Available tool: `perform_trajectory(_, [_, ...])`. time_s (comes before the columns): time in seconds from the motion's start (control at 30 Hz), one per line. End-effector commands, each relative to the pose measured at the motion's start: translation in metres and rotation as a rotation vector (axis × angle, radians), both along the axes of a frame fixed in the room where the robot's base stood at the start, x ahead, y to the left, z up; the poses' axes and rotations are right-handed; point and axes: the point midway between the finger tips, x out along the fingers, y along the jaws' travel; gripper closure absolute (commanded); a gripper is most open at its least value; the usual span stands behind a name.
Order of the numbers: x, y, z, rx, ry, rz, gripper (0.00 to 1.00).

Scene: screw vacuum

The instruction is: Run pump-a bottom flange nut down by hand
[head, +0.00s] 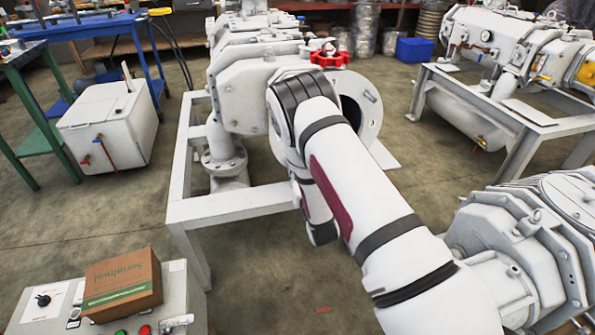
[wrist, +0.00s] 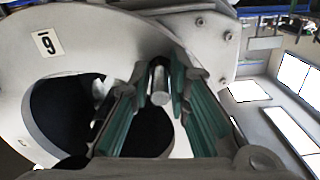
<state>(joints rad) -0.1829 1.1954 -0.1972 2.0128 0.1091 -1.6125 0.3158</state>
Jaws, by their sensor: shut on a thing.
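The pump in the middle of the head view has a grey-white housing (head: 238,95) on a white frame. Its open round flange (head: 372,118) is partly covered by my arm, which also hides my gripper there. In the wrist view my gripper (wrist: 163,78) has its green-padded fingers closed in at the flange (wrist: 75,55), beside its big dark opening. A short bright metal cylinder (wrist: 160,90), which looks like a flange stud end, shows between the fingers. The flange nut itself is hidden by the fingertips. A tag reading 6 or 9 (wrist: 47,43) is on the flange.
The white frame (head: 228,207) stands left of my arm. A control box (head: 180,300) with a cardboard carton (head: 121,284) is at the lower left. A second pump (head: 500,40) stands at the right. Floor between is mostly clear.

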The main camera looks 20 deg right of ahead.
Motion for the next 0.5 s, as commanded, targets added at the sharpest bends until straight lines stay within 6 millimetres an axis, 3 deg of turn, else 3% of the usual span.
perform_trajectory(0.5, [-0.0022, 0.0021, -0.0029, 0.137, 0.009, 0.003, 1.0])
